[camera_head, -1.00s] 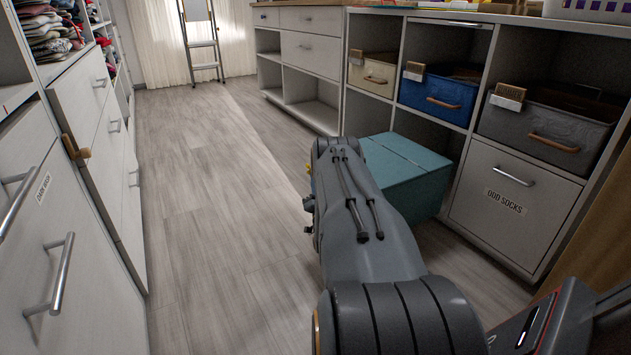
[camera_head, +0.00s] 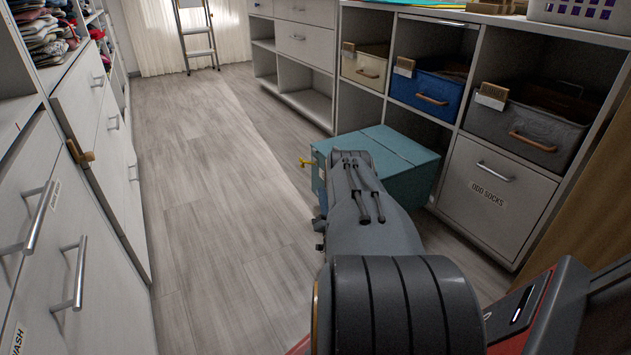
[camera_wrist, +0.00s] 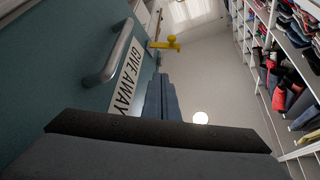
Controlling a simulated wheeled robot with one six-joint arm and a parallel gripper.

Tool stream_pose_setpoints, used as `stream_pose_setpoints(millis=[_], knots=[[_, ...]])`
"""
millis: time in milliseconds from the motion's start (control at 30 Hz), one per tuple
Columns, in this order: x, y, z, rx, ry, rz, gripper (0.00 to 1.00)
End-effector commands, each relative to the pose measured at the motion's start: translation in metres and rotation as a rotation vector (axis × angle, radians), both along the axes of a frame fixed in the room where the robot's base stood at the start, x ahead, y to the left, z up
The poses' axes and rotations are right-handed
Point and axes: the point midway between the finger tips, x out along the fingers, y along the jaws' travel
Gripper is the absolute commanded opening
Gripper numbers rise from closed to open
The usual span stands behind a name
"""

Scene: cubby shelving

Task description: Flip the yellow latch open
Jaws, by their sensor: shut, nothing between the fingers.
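The teal lidded box (camera_head: 405,150) stands on the floor in front of the shelving. The yellow latch (camera_head: 306,162) sticks out from the box's left side in the head view. In the wrist view the latch (camera_wrist: 165,44) shows beyond my fingertips, near the far end of the teal face. That face also has a metal handle (camera_wrist: 111,55) and a "GIVE AWAY" label (camera_wrist: 129,76). My gripper (camera_wrist: 162,80) is shut and empty, pointing along the face towards the latch, apart from it. In the head view my arm hides the gripper and part of the box.
Cubby shelving with fabric bins (camera_head: 430,92) and an "ODD SOCKS" drawer (camera_head: 493,200) stands close behind the box. White drawers (camera_head: 85,190) with metal handles line the left side. The floor aisle (camera_head: 215,190) between is clear, with a ladder (camera_head: 197,45) far off.

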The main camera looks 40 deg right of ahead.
Motion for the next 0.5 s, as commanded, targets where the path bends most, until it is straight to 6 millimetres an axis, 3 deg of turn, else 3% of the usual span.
stream_pose_setpoints(millis=[300, 500], knots=[[-0.068, 0.012, -0.012, -0.429, 0.167, 0.025, 0.0], [-0.079, 0.02, -0.014, -0.532, 0.188, 0.032, 0.0]])
